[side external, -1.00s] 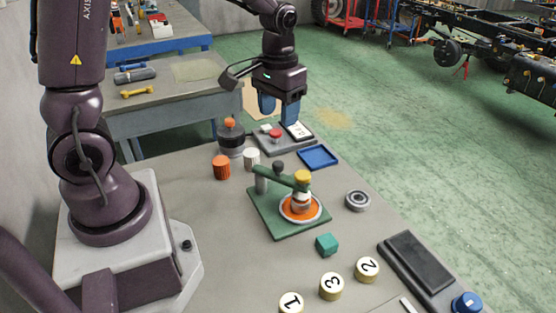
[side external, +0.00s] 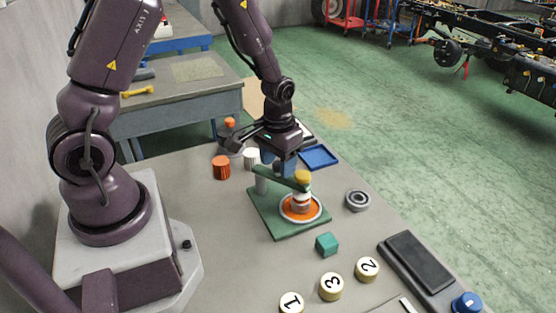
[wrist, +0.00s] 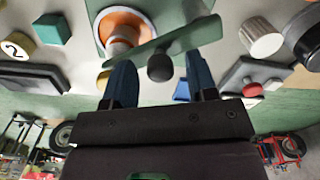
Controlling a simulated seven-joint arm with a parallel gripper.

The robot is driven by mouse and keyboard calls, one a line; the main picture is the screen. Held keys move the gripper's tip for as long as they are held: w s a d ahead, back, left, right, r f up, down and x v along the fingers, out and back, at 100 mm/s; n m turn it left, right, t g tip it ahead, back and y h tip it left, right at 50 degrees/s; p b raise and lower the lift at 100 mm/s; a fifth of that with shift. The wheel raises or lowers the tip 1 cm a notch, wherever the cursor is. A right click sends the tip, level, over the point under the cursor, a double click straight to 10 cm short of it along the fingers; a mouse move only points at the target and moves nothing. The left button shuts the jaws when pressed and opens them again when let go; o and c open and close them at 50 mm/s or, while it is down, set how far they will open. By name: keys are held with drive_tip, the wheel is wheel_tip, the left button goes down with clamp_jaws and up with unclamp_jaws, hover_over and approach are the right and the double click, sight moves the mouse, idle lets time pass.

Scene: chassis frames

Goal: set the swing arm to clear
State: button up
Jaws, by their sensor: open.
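The swing arm (side external: 276,177) is a green bar on a post above a green base plate (side external: 272,224). No "clear" marking is readable.
An orange cap (side external: 221,168) and a white cap (side external: 251,158) stand left of the fixture. A blue tray (side external: 319,157), bearing ring (side external: 358,200) and teal cube (side external: 327,244) lie to the right and front. Numbered discs (side external: 331,286) stand near the front.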

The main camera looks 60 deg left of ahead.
clamp_jaws()
drive_tip(key=n, duration=0.1)
drive_tip(key=w+n, duration=0.1)
drive_tip(key=shift+a+n, duration=0.4)
drive_tip(key=shift+w+a+n, duration=0.15)
drive_tip(key=shift+a+n, duration=0.65)
drive_tip(key=shift+n, duration=1.25)
drive_tip(key=shift+w+a+n, duration=0.15)
drive_tip(key=shift+a+n, duration=0.6)
drive_tip(key=shift+n, duration=1.25)
drive_tip(key=shift+w+a+n, duration=0.15)
drive_tip(key=shift+a+n, duration=0.65)
drive_tip(key=shift+n, duration=1.25)
